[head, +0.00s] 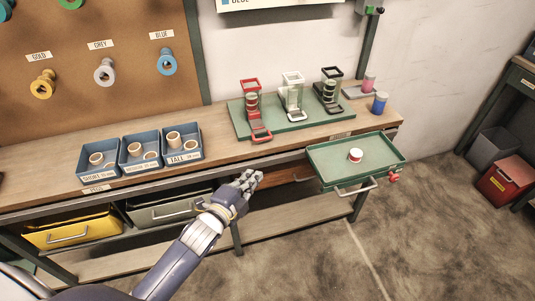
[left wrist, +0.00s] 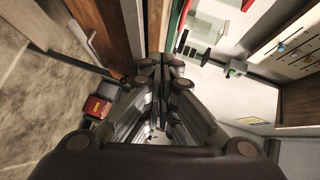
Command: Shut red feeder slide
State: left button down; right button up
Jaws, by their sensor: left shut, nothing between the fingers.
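The red feeder (head: 250,86) stands at the left end of a green base on the bench. Its red slide (head: 260,134) sticks out at the front, over the base's front edge. A red strip shows at the top of the left wrist view, but I cannot tell for sure that it is the slide. My left gripper (head: 251,178) is shut and empty in front of the bench edge, below the red slide and apart from it. In the left wrist view its fingers (left wrist: 162,68) are together. My right gripper is not in view.
A white feeder (head: 292,78) and a black feeder (head: 331,73) stand right of the red one on the green base (head: 300,123). An open green drawer (head: 328,170) holding a red-and-white roll juts out at right. Blue bins (head: 98,173) with rolls stand at left.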

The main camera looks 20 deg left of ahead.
pick_arm(q)
notch_tip(320, 180, up, 2)
jog(key=p, duration=0.1)
send_near(268, 132)
jog(key=shift+m+t, duration=0.3)
jog(key=shift+w+d+f, duration=0.35)
jog(key=shift+w+d, duration=0.25)
jog(key=shift+d, duration=0.15)
jog(key=shift+w+d+f, duration=0.35)
jog(key=shift+w+d, duration=0.2)
jog(key=shift+d, duration=0.25)
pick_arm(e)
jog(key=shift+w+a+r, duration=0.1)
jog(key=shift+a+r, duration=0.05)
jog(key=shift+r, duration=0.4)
pick_arm(q)
jog(key=shift+w+a+b, duration=0.75)
jog(key=shift+w+a, duration=0.1)
jog(key=shift+w, duration=0.35)
jog(key=shift+w+a, duration=0.15)
jog(key=shift+w, duration=0.15)
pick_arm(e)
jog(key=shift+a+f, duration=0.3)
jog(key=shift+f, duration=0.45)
pick_arm(q)
jog(key=shift+s, duration=0.1)
